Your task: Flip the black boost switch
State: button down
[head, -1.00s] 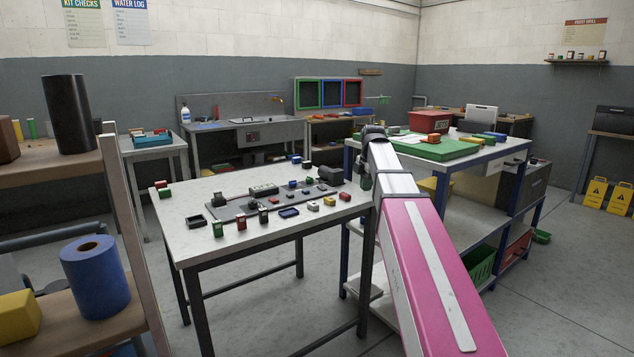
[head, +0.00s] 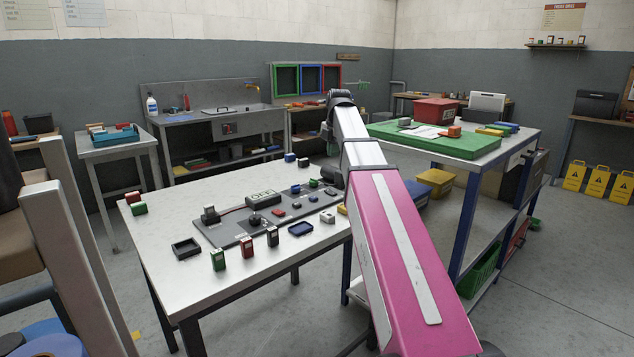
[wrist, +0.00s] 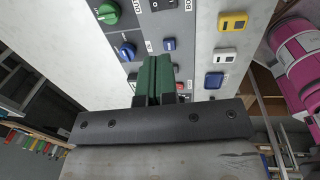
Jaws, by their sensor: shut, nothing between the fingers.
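My gripper (wrist: 153,78) shows in the wrist view with its two green fingers together and nothing between them. It is over the grey control panel (wrist: 124,28), which also lies on the near table in the head view (head: 228,228). A black rocker switch (wrist: 163,5) is at the top of the wrist view, and a dark blue rocker (wrist: 170,45) is just beyond the fingertips. A partly hidden label starting "BO" is right of the fingers. I cannot tell for sure which switch is the boost one. In the head view my arm hides the gripper's fingers.
The panel also has a green knob (wrist: 108,12) and a blue knob (wrist: 127,50). A blue-legged bench with a green board (head: 430,143) stands right of the table.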

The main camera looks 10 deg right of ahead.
aim_at(330, 192)
jog(key=shift+w+a, duration=0.15)
jog(key=shift+w, duration=0.05)
jog(key=f, duration=0.4)
jog(key=w+f, duration=0.1)
jog(key=f, duration=0.4)
jog(key=a+f, duration=0.1)
jog(key=f, duration=0.4)
jog(key=shift+w, duration=0.2)
jog(key=shift+f, duration=0.15)
jog(key=shift+s, duration=0.1)
dwell(0.4)
jog(key=shift+s+d+r, duration=0.2)
jog(key=shift+s+d, duration=0.25)
jog(key=shift+s, duration=0.05)
